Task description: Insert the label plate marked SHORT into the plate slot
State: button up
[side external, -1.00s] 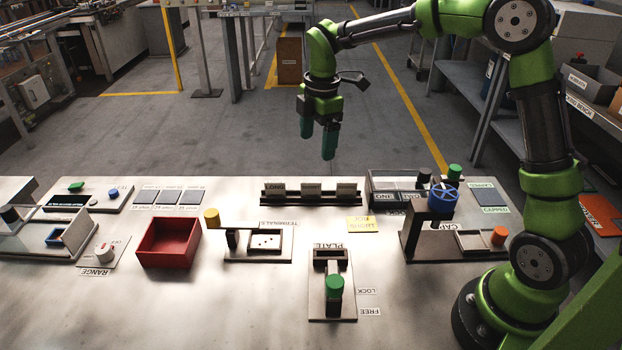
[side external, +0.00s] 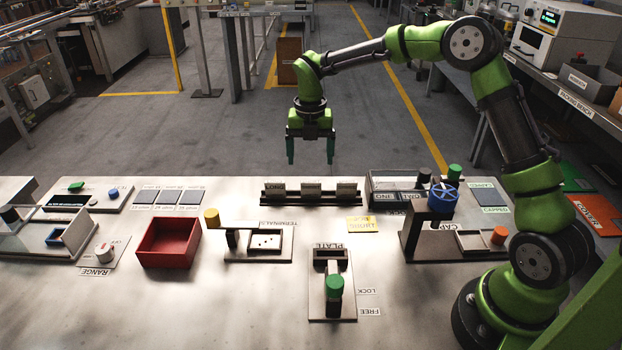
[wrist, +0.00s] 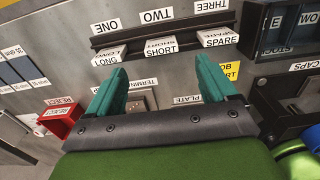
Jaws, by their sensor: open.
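The SHORT label plate (wrist: 161,47) stands in the middle of the dark rack (side external: 310,202), between the LONG plate (wrist: 106,58) and the SPARE plate (wrist: 217,38). The same middle plate (side external: 311,188) shows in the side view, where its lettering is too small to read surely. My gripper (side external: 310,160) is open and empty above and behind the rack; its fingers (wrist: 160,82) are spread wide in the wrist view. The plate slot (side external: 331,257) is a dark opening in the PLATE fixture at the front, with a green-topped knob (side external: 334,285) before it.
LOCK and FREE labels lie right of the PLATE fixture. A red bin (side external: 168,243) and a terminals fixture (side external: 262,242) with a yellow knob stand to the left. A cap fixture (side external: 428,240) with a blue wheel stands right. Bare tabletop lies around the PLATE fixture.

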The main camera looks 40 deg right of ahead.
aim_at(311, 181)
notch_tip(311, 181, down, 9)
jog(key=shift+s, duration=0.15)
dwell(0.4)
jog(key=shift+c, duration=0.4)
jog(key=c, duration=1)
jog(key=shift+r, duration=0.2)
jog(key=shift+c, duration=0.2)
